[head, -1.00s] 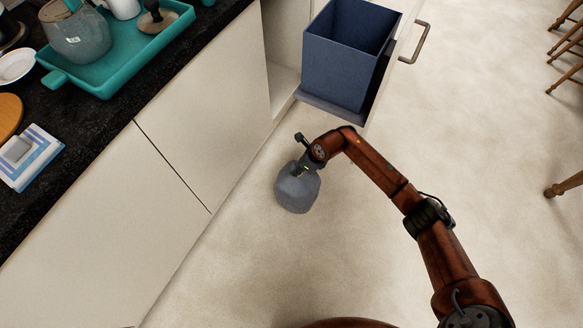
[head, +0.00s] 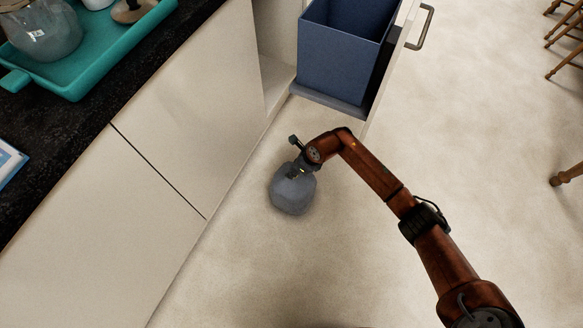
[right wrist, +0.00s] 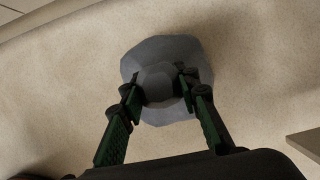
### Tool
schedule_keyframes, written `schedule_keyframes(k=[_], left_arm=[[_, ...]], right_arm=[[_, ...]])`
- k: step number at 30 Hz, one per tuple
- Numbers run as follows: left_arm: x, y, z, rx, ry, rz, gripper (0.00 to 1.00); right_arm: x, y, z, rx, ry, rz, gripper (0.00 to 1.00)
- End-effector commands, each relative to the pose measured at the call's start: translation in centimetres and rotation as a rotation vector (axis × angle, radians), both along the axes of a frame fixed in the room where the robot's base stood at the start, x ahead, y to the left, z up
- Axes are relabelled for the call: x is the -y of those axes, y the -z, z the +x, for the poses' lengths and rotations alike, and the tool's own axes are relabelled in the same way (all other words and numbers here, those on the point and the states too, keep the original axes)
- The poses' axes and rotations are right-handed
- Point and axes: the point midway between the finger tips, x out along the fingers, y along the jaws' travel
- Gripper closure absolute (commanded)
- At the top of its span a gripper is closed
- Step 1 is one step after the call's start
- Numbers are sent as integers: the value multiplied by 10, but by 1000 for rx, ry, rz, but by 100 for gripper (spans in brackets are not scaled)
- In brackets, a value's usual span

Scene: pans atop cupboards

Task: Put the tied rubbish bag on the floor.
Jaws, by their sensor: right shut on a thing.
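The tied rubbish bag (head: 293,193) is a grey, rounded bag low over the pale floor (head: 300,270), in front of the white cupboards. My right gripper (head: 297,170) is shut on its tied top from above. In the right wrist view the bag (right wrist: 150,52) lies under the gripper, with the fingers (right wrist: 162,88) on both sides of its knotted neck. The bag hangs roughly upright. I cannot tell whether its underside touches the floor. My left gripper is not in view.
A blue bin (head: 338,55) stands in the pulled-out drawer, whose handle (head: 424,28) sticks out behind my right arm. White cupboard fronts (head: 180,110) run along the left. Wooden chair legs (head: 567,176) stand at the right. The floor between is clear.

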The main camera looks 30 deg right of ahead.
Motion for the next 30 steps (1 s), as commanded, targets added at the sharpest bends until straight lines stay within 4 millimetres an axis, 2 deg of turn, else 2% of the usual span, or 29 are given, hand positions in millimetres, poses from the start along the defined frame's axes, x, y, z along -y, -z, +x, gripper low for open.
schedule_keyframes(k=[4, 11, 12, 19, 30], left_arm=[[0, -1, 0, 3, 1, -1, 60], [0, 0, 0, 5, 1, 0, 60], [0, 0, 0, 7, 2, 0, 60], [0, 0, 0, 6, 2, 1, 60], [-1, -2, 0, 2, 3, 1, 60]], right_arm=[[-1, -5, 2, 7, 0, 3, 100], [-1, -2, 2, 7, 0, 3, 100], [0, 1, 0, 1, 0, 0, 69], [0, 1, 0, 1, 0, 1, 53], [1, -4, 0, 2, 0, 1, 53]])
